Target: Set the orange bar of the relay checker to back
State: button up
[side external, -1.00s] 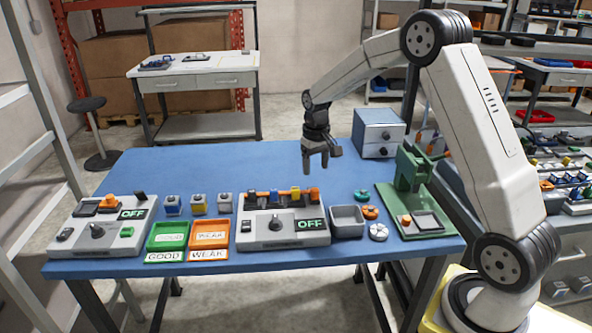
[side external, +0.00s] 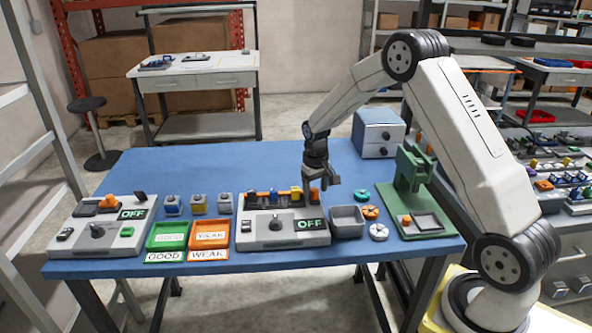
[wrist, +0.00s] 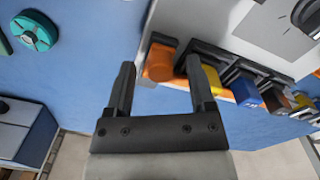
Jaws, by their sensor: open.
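A grey device (side external: 283,232) with an OFF display stands at the table's front middle. Along its back edge is a row of coloured pieces in black holders. The end piece, an orange one (wrist: 160,62), is nearest my gripper. Yellow (wrist: 208,80) and blue (wrist: 245,90) pieces sit beside it in the wrist view. My gripper (wrist: 162,68) is open; the orange end piece shows between its fingertips, but I cannot tell if they touch. In the side external view my gripper (side external: 322,195) hangs over that end of the row and partly hides it. No name shows which device is the relay checker.
Another grey device (side external: 97,238) with an orange piece and an OFF display stands at left. Green (side external: 166,235) and orange (side external: 210,234) trays lie between the devices. A grey bin (side external: 347,221) and green press (side external: 408,190) stand at right. The table's back left is clear.

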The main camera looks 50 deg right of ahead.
jog(key=shift+f, duration=0.1)
grip_shut()
dwell(1.4)
